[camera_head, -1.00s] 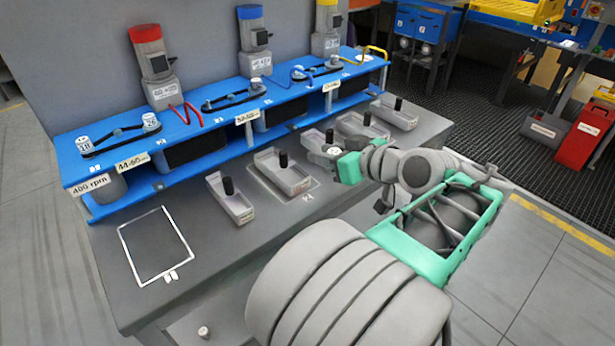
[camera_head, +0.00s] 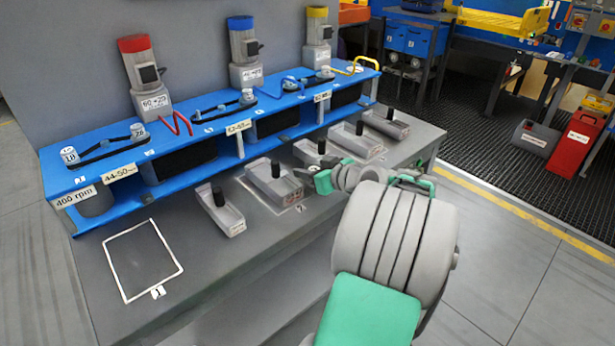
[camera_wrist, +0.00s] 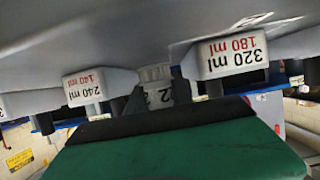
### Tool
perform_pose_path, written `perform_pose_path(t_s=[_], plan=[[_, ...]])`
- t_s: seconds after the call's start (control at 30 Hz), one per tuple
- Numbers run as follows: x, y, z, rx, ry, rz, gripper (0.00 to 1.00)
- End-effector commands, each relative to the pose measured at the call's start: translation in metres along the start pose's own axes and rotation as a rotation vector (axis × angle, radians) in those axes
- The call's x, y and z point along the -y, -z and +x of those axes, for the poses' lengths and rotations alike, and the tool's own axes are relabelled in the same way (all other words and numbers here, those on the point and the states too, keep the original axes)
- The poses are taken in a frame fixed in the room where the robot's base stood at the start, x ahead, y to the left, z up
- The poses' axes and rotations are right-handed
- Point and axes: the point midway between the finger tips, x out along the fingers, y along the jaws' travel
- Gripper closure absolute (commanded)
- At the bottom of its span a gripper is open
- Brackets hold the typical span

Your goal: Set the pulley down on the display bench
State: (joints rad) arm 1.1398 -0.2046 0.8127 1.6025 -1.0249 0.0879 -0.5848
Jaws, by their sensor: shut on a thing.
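A pale, ribbed pulley (camera_wrist: 157,88) with a dark "2" on its side shows in the wrist view, just beyond the black-edged green finger (camera_wrist: 180,150). My gripper (camera_head: 318,179) is shut on it, over the right part of the grey bench (camera_head: 207,275), close to the grey trays. The arm hides part of that area, and the pulley is hard to make out in the head view. The bench top carries an empty white-outlined rectangle (camera_head: 107,262) at the left.
Several grey trays with black posts stand in a row, including a left tray (camera_head: 222,212) and one beside it (camera_head: 272,182). Behind them is a blue rack (camera_head: 215,122) with belts, pulleys and motors. The bench's left part is clear. A red bin (camera_head: 578,140) stands far right.

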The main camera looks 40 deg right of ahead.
Motion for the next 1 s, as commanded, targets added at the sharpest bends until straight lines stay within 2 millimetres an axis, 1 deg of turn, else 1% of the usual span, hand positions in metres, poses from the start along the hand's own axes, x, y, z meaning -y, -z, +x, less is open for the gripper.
perform_pose_path(t_s=[0.03, 0.07, 0.27, 0.37, 0.4, 0.6, 0.67, 0.9, 0.97, 1.0], plan=[[0.0, -0.0092, 0.0036, 0.0, 0.0, 0.002, 1.0], [-0.0001, -0.0108, 0.0043, 0.0, 0.0, 0.0, 1.0], [0.0, -0.01, 0.0038, -0.001, 0.0, -0.002, 1.0], [0.0001, -0.0135, 0.0052, -0.001, 0.0, -0.001, 1.0], [0.0001, -0.0137, 0.0052, -0.001, 0.0, -0.001, 0.72], [0.0002, -0.0127, 0.0047, 0.0, 0.0, 0.0, 0.56], [0.0002, -0.0127, 0.0047, 0.0, 0.0, 0.0, 0.51], [0.0002, -0.0114, 0.0042, -0.001, 0.0, -0.001, 0.51], [0.0002, -0.0073, 0.0025, -0.001, 0.0, -0.001, 0.51], [-0.0006, -0.0088, -0.0016, -0.001, -0.002, 0.0, 0.51]])
